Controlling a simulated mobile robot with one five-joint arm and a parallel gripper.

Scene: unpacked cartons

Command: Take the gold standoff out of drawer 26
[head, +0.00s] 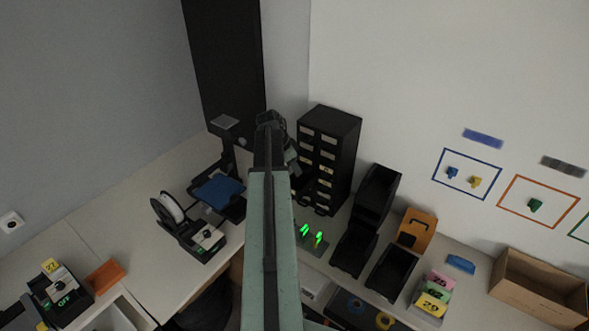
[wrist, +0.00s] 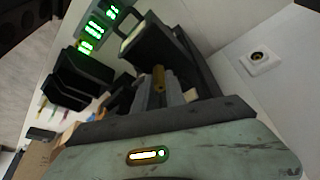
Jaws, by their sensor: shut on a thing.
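The gold standoff (wrist: 158,77) shows in the wrist view as a small gold post. My gripper (wrist: 166,90) is shut on it, with the post standing between the jaws. In the head view my arm reaches up the middle, and its end lies just left of the black drawer cabinet (head: 344,150). There the jaws and the standoff cannot be made out. The cabinet has several pale-labelled drawers. Their numbers are too small to read, so I cannot tell which is drawer 26. Part of its front is hidden behind my arm.
Black bins (head: 389,270) stand right of the cabinet. A green-lit display (head: 311,236) stands in front of it, near my arm. A spool holder (head: 185,225) and a blue-topped device (head: 217,191) stand to the left. The white worktop (head: 120,205) has free room at far left.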

